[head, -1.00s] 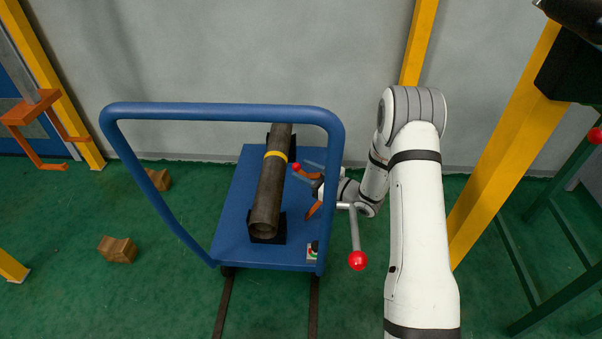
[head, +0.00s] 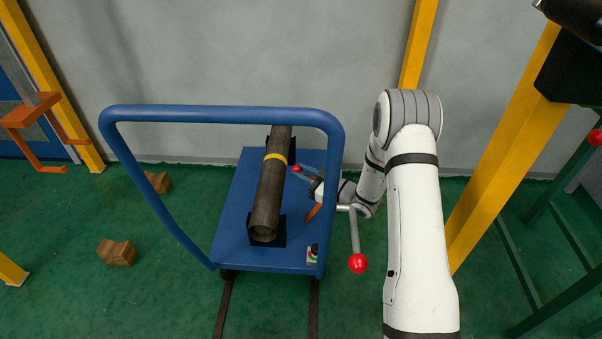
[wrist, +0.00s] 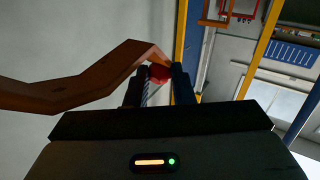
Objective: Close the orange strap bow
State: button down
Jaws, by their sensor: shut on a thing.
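The orange strap bow (wrist: 85,83) runs from the left edge of the wrist view and bends down at the fingertips. In the head view only small orange pieces (head: 314,211) of it show, right of the dark pipe (head: 267,200) on the blue cart. A red knob (wrist: 158,73) sits at the bow's bent end, between my two fingers. My gripper (head: 301,172) is shut on the bow at this knob, just right of the pipe. The bow's far end and its hinge are hidden.
The blue cart (head: 232,235) has a tall push rail (head: 215,110) in front of the pipe. A grey lever with a red ball (head: 357,263) hangs near my wrist. Yellow posts (head: 500,150) stand right. Wooden blocks (head: 117,252) lie on open green floor at left.

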jog(key=a+f+n+g+h+p, duration=0.1)
jog(key=a+h, duration=0.1)
jog(key=a, duration=0.4)
jog(key=shift+w+a+f+h+p, duration=0.15)
jog(key=shift+a+h+p, duration=0.15)
jog(key=shift+a, duration=0.05)
jog(key=c, duration=1.2)
grip_release()
jog(key=shift+c, duration=0.2)
jog(key=p+v, duration=0.2)
jog(key=v, duration=0.6)
jog(key=shift+w, duration=0.1)
